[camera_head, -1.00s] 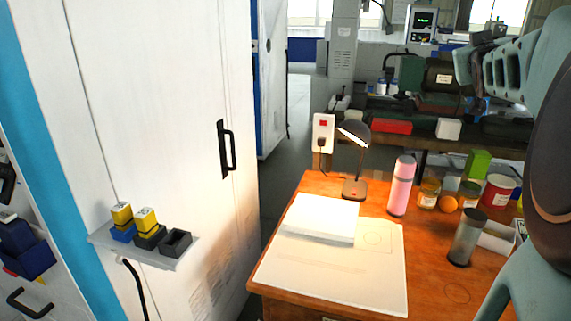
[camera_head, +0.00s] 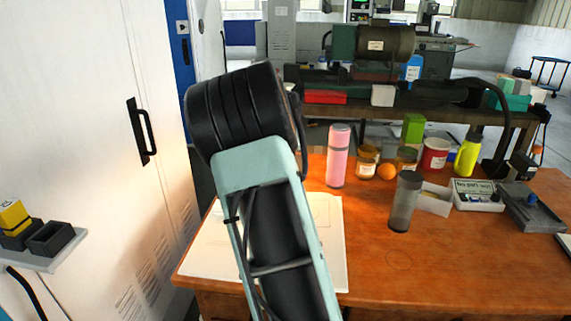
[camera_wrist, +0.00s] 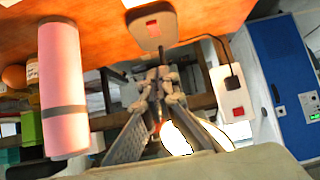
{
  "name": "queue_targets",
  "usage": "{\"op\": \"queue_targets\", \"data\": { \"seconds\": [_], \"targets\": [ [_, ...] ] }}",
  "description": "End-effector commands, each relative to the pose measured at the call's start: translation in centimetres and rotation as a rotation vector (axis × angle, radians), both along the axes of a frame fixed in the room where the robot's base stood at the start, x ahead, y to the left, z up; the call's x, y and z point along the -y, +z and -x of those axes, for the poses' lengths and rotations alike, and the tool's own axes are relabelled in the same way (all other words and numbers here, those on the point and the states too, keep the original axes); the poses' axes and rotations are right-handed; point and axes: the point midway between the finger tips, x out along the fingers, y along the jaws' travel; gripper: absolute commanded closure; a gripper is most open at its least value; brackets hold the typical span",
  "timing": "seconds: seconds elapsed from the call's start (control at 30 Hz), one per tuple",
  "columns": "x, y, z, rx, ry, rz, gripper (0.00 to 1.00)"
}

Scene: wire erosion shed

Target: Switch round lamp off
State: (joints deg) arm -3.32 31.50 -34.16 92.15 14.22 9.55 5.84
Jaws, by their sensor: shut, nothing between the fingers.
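The desk lamp shows in the wrist view, where the picture is turned over and the table is at the top. Its grey base (camera_wrist: 170,36) stands on the table and carries a red switch (camera_wrist: 152,26). The bright lit part of the lamp (camera_wrist: 176,140) glows below, partly hidden behind my gripper (camera_wrist: 160,76). My gripper is shut and empty, its fingertips pointing toward the base and appearing just short of it. I cannot tell whether they touch. In the head view my arm hides the lamp and gripper.
A pink bottle (camera_head: 338,157) stands close to the lamp; it also shows in the wrist view (camera_wrist: 62,90). Jars, an orange (camera_head: 387,172) and a grey tumbler (camera_head: 404,205) stand on the wooden table (camera_head: 450,260).

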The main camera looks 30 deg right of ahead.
Motion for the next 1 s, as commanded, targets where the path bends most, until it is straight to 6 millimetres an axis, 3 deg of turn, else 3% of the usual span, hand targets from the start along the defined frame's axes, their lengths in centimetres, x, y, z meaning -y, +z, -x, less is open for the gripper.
{"op": "queue_targets", "data": {
  "seconds": [0.37,0.87,1.0],
  "targets": [
    [0.5,-0.7,-0.6,-0.001,0.0,0.003,1.0],
    [4.8,-6.0,-6.3,0.0,0.001,0.004,1.0],
    [5.0,-8.2,-6.6,-0.001,0.0,0.002,1.0]
  ]
}}
